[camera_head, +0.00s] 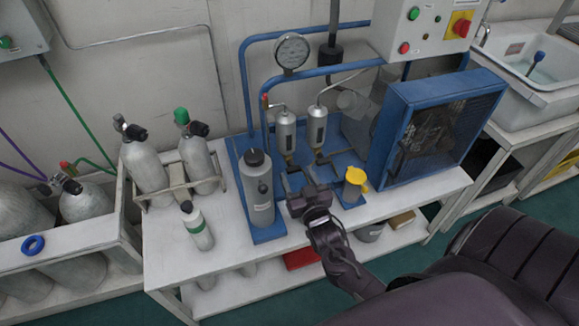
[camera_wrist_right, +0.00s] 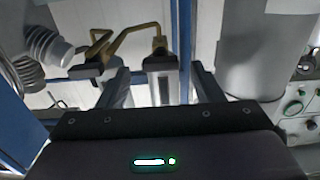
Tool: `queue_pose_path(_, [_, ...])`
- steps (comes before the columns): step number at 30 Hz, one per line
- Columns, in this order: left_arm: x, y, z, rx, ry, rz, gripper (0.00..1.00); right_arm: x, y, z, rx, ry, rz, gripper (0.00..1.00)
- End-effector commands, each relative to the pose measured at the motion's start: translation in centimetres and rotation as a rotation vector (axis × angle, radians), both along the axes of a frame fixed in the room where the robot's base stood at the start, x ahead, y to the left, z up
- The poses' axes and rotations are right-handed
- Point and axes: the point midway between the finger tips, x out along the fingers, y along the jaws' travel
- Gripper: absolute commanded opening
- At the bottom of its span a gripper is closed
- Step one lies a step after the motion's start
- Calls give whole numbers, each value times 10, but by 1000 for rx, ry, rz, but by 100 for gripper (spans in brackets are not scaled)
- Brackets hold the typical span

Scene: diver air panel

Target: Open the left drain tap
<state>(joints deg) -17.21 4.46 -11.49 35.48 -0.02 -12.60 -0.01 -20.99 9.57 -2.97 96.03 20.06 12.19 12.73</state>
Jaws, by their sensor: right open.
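Two silver filter cylinders, a left one (camera_head: 286,133) and a right one (camera_head: 317,127), stand upright at the back of the blue panel. Below the left cylinder is a small drain fitting (camera_head: 289,158), partly hard to make out. My right gripper (camera_head: 297,177) is open and empty, just in front of and below the left cylinder. In the right wrist view, the gripper (camera_wrist_right: 160,88) has its fingers spread. A brass pipe (camera_wrist_right: 130,35) and a dark fitting lie beyond and between them. Whether a finger touches the tap cannot be told. My left gripper is not in view.
A grey bottle (camera_head: 257,192) stands close left of the gripper. A yellow-topped cup (camera_head: 355,183) stands right of it, with a blue caged fan unit (camera_head: 437,130) beyond. A gauge (camera_head: 291,51) and blue pipes stand above. The white bench front (camera_head: 190,262) is mostly clear.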

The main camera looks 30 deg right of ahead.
Motion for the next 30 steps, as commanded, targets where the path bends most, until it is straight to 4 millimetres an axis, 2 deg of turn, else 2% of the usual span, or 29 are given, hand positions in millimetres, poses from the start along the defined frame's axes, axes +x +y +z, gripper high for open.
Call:
queue_pose_path(3, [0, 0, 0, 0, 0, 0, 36, 18, -4, 1, 0, -1, 0, 60])
queue_pose_path(7, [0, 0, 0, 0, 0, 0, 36, 31, -7, 0, -1, 0, 0, 60])
queue_pose_path(17, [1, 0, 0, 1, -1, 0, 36, 35, -9, -1, -1, 2, 0, 60])
queue_pose_path(20, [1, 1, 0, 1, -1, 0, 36, 35, -9, -1, -1, 2, 0, 50])
queue_pose_path(27, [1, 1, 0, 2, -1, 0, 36, 35, -8, -1, -1, 2, 0, 18])
queue_pose_path(30, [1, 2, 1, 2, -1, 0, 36, 35, -8, -1, -1, 2, 0, 15])
